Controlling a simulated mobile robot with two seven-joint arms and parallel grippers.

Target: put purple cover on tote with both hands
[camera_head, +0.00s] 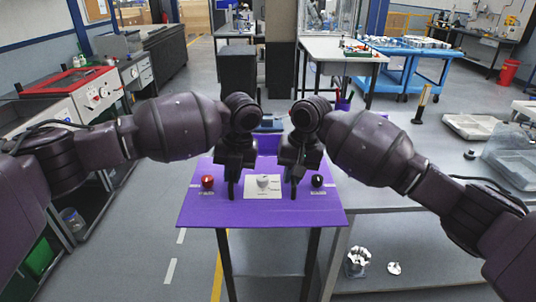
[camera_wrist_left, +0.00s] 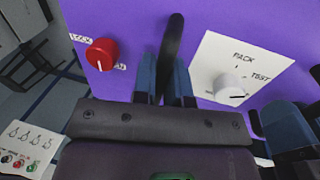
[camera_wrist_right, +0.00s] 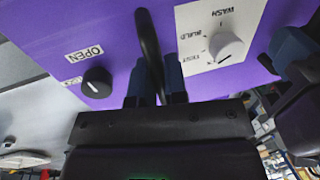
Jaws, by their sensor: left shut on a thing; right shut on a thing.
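A flat purple panel (camera_head: 265,212) lies below both grippers; I cannot tell whether it is the cover. My left gripper (camera_head: 231,190) is over its left part, between a red knob (camera_head: 207,181) and a white dial (camera_head: 263,181). In the left wrist view its blue fingers are shut on a dark upright bar (camera_wrist_left: 172,40). My right gripper (camera_head: 293,190) is over the right part, between the white dial and a black knob (camera_head: 317,181). In the right wrist view it is shut on a similar dark bar (camera_wrist_right: 149,38). I cannot make out a tote; the arms hide part of the area behind.
The panel stands on dark legs. To the right is a grey table (camera_head: 400,180) with a shelf holding a metal part (camera_head: 358,260). Clear trays (camera_head: 472,126) lie further right. A red-topped bench (camera_head: 65,80) stands at the left. Floor (camera_head: 200,255) shows left of the panel.

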